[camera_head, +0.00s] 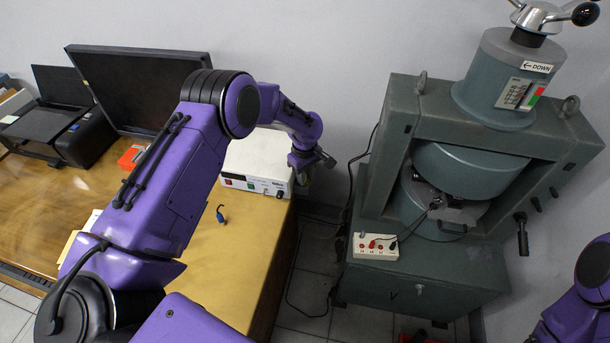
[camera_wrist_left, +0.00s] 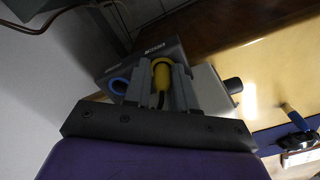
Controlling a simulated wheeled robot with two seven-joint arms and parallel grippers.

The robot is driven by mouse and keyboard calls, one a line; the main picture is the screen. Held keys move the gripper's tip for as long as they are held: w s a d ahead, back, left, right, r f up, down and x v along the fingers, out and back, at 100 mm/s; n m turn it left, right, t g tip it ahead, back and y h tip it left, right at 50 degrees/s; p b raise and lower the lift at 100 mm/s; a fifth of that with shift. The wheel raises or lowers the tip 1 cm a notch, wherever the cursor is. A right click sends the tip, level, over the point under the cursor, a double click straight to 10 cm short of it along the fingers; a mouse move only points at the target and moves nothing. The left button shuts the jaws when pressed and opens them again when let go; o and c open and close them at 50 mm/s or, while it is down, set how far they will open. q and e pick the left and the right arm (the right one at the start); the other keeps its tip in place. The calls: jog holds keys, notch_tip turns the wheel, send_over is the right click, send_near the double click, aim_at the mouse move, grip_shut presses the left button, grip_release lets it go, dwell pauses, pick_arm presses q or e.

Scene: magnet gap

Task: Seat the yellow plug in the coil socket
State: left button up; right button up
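The yellow plug (camera_wrist_left: 161,75) shows in the left wrist view between the fingers of my left gripper (camera_wrist_left: 161,82), with a dark cable end towards me. The fingers appear closed on it. Its far end is at a dark panel with white labels, and a blue ring (camera_wrist_left: 119,85) sits beside it. I cannot tell whether the plug is seated or only in front of the panel. In the head view my left gripper (camera_head: 315,160) is at the right end of the white instrument box (camera_head: 258,160), and the plug is not discernible there. My right gripper is out of view.
A blue plug (camera_head: 221,214) stands on the wooden desk (camera_head: 225,265). A monitor (camera_head: 140,85) and printer (camera_head: 60,125) are at the back left. The large magnet (camera_head: 465,170) stands right, with a white terminal box (camera_head: 375,246) and loose cables. A floor gap separates desk and magnet.

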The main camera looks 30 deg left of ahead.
pick_arm(q)
jog(key=shift+s+f, duration=0.55)
jog(key=shift+r, duration=0.1)
jog(key=r, duration=0.4)
jog(key=r+b, duration=0.1)
jog(key=r, duration=0.7)
jog(key=shift+w+r+b, duration=0.1)
jog(key=shift+w+b, duration=0.25)
jog(key=shift+b, duration=0.05)
jog(key=shift+w+a+r, duration=0.1)
jog(key=shift+r, duration=0.4)
